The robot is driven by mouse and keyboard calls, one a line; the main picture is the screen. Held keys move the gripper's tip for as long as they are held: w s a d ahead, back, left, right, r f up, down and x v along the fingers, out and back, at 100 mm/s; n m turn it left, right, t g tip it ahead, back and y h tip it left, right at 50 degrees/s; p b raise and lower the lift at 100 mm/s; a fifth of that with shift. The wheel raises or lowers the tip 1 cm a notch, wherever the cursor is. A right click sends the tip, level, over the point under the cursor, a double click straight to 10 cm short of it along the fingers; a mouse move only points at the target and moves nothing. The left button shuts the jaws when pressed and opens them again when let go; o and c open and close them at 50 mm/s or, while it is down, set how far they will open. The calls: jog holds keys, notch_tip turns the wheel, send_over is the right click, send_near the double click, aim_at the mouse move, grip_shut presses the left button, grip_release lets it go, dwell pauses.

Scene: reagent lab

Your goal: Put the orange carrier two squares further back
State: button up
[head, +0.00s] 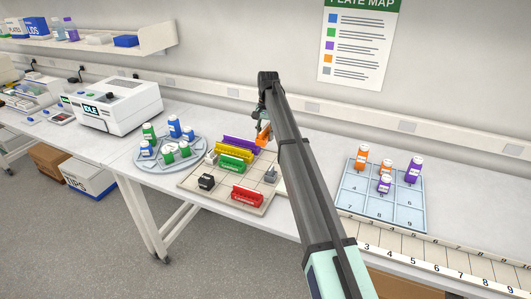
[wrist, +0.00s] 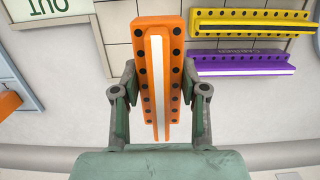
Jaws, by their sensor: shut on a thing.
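The orange carrier (wrist: 146,65), a long bar with dark holes and a pale centre strip, is between the fingers of my gripper (wrist: 159,100) in the wrist view. My gripper is shut on it. The carrier looks larger there than the other carriers, so it seems raised. In the head view the orange carrier (head: 263,132) shows small under my gripper (head: 264,121), over the back right part of the tiled board (head: 225,196). My arm hides part of that side.
The board bears a purple carrier (head: 241,143), a yellow carrier (head: 225,154), a green carrier (head: 233,163), a red carrier (head: 247,196), a black block (head: 206,181) and grey pieces. A round bottle tray (head: 190,166) is left; a blue numbered tray (head: 358,206) is right.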

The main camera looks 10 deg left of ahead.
aim_at(265, 161)
notch_tip(265, 161, down, 11)
jog(key=p, duration=0.2)
jog(key=shift+r+p, duration=0.15)
jog(key=shift+p, duration=0.2)
jog(key=o, duration=1.2)
jog(key=r+b, duration=0.1)
jog(key=r, duration=0.3)
jog(key=w+r+b, duration=0.1)
jog(key=r+b, duration=0.1)
jog(key=r, duration=0.2)
jog(key=r+b, duration=0.1)
jog(key=r, duration=0.3)
jog(key=shift+w+d, duration=0.2)
